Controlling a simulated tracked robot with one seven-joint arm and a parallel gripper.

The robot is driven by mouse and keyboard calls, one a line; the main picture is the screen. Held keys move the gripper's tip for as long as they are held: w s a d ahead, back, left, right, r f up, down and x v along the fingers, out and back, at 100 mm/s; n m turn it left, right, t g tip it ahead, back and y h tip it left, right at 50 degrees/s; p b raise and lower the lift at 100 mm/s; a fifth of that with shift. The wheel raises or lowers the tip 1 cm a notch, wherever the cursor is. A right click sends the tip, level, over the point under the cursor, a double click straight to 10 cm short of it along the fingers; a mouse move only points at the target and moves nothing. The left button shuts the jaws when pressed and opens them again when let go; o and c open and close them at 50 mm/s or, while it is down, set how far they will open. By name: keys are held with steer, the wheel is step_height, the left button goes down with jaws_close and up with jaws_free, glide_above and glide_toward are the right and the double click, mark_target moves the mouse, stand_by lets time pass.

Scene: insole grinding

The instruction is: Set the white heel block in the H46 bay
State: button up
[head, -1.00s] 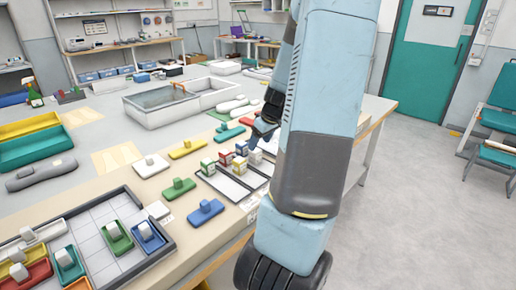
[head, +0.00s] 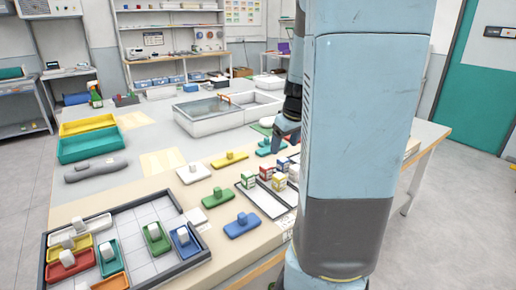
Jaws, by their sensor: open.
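I cannot tell which is the heel block. The dark-rimmed tray (head: 190,268) has a white grid of bays; green (head: 156,239) and blue (head: 185,242) blocks stand in its right side. No H46 label is readable. My gripper (head: 281,142) is open, above the table near the small coloured boxes, apart from the white blocks. My arm hides part of the table's right side.
Yellow (head: 230,159), green (head: 216,197) and blue (head: 242,225) knobbed blocks lie loose on the table. Small boxes (head: 266,171) stand in a shallow rack. A white basin (head: 205,123) and a teal bin (head: 88,146) stand behind. Floor at right is free.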

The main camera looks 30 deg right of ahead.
steer(key=s+a+r, duration=0.3)
steer(key=a+r, duration=0.1)
steer(key=a, duration=0.3)
steer(key=s+a+r, duration=0.3)
steer(key=s+a, duration=0.1)
steer(key=a, duration=0.3)
steer(key=s+a+r+m+t, duration=0.1)
steer(key=s+a+r+t, duration=0.1)
steer(key=s+a, duration=0.3)
steer(key=s+r, duration=0.1)
steer(key=s, duration=0.3)
steer(key=shift+s+a+r+m, duration=0.2)
steer(key=shift+s+r+m, duration=0.05)
steer(key=shift+s+m, duration=0.05)
